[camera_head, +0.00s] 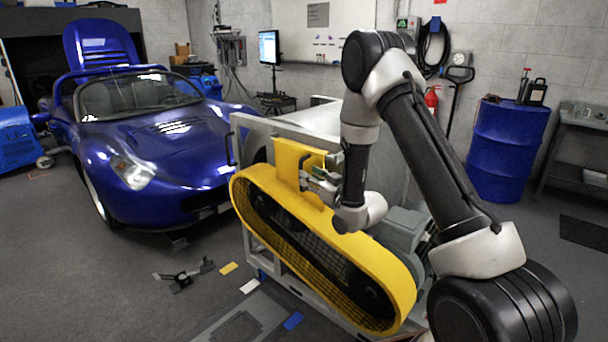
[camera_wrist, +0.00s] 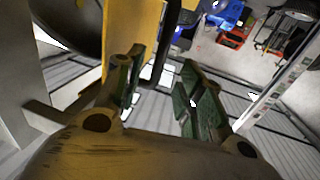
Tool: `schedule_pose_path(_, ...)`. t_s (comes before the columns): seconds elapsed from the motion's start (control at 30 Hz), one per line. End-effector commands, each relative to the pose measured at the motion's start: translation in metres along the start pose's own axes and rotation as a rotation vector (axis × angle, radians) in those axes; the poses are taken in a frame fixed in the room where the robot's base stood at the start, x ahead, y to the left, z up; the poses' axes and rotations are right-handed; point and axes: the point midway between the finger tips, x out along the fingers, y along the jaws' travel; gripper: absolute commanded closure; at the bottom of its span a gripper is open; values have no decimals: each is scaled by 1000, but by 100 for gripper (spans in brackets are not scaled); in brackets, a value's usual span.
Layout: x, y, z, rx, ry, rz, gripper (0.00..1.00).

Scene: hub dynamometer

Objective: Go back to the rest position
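My gripper (camera_head: 318,178) is in front of the upright plate on top of the yellow belt guard (camera_head: 330,232) in the head view. The arm reaches in from the right. In the wrist view, my gripper (camera_wrist: 160,82) has its two green-padded fingers apart. A yellow panel (camera_wrist: 130,35) lies just beyond the left finger; whether they touch, I cannot tell. A black curved bar (camera_wrist: 158,55) shows between the fingers in the picture, and its depth is unclear. Nothing is clamped between the pads.
A blue car (camera_head: 150,140) stands at the left. A blue drum (camera_head: 508,145) and a workbench (camera_head: 580,150) are at the right. A grey motor (camera_head: 402,228) sits behind the guard. A dark metal part (camera_head: 183,275) lies on the floor near the frame.

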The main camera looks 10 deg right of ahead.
Motion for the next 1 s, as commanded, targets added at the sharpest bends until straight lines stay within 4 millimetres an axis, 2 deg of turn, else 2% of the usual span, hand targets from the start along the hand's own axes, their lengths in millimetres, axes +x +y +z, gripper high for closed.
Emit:
schedule_pose_path(0.03,-13,1,0,2,-2,2,62)
schedule_pose_path(0.2,-46,1,0,1,0,2,62)
schedule_pose_path(0.33,-61,0,-1,0,2,1,62)
schedule_pose_path(0.47,-65,3,-9,-14,-20,7,62)
schedule_pose_path(0.63,-64,20,-42,-70,-158,58,62)
schedule_pose_path(0.77,-80,36,-73,-99,-303,125,62)
schedule_pose_path(0.87,-105,46,-98,-102,-420,186,62)
schedule_pose_path(1.0,-158,52,-131,-74,-588,274,62)
